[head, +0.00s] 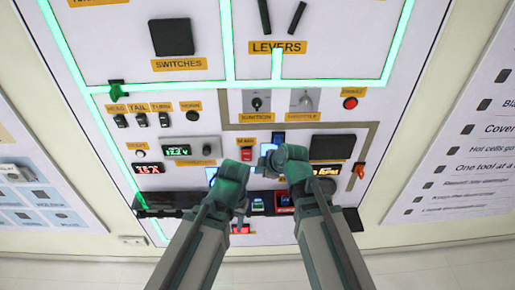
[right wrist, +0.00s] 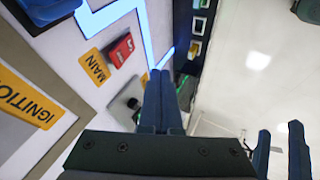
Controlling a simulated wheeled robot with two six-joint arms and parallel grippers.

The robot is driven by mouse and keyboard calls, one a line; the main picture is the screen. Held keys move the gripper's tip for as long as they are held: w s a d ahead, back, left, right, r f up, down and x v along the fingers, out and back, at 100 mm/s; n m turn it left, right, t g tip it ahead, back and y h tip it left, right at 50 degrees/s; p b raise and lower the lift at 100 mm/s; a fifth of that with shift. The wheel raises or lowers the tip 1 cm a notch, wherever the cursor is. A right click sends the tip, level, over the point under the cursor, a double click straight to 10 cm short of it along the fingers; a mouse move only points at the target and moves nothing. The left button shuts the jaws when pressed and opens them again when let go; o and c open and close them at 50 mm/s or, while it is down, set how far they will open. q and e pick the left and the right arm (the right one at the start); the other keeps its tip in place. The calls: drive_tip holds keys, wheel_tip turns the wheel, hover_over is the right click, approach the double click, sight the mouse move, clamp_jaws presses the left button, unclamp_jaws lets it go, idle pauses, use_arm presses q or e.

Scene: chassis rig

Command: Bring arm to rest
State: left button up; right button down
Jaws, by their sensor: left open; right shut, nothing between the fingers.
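My right arm reaches up from the bottom of the head view to the middle of the panel. My right gripper (head: 268,158) is in front of the panel, just right of the red MAIN switch (head: 247,154). In the right wrist view its fingers (right wrist: 161,78) are together with nothing between them, and the MAIN switch (right wrist: 120,51) is up and left of them. My left gripper (head: 228,185) is lower and to the left, before the lower panel. Its two fingers stand apart at the lower right of the right wrist view (right wrist: 280,138). Its fingertips are hard to make out in the head view.
The upright panel (head: 200,83) carries an ignition switch (head: 257,103), a throttle (head: 304,101), levers and displays. An orange-red handle (head: 360,171) is at right. A lit green line runs across the panel. White boards stand on both sides; pale floor shows below.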

drive_tip(key=s+d+f+m+g+h+b, duration=0.3)
drive_tip(key=s+f+m+g+h+b, duration=0.2)
drive_tip(key=s+f+m+b, duration=0.8)
drive_tip(key=s+f+g+b, duration=0.1)
drive_tip(key=s+f, duration=0.3)
drive_tip(key=f, duration=0.2)
drive_tip(key=shift+g+h+b, duration=0.3)
drive_tip(key=shift+h, duration=0.1)
drive_tip(key=shift+a+f, duration=0.1)
idle(0.8)
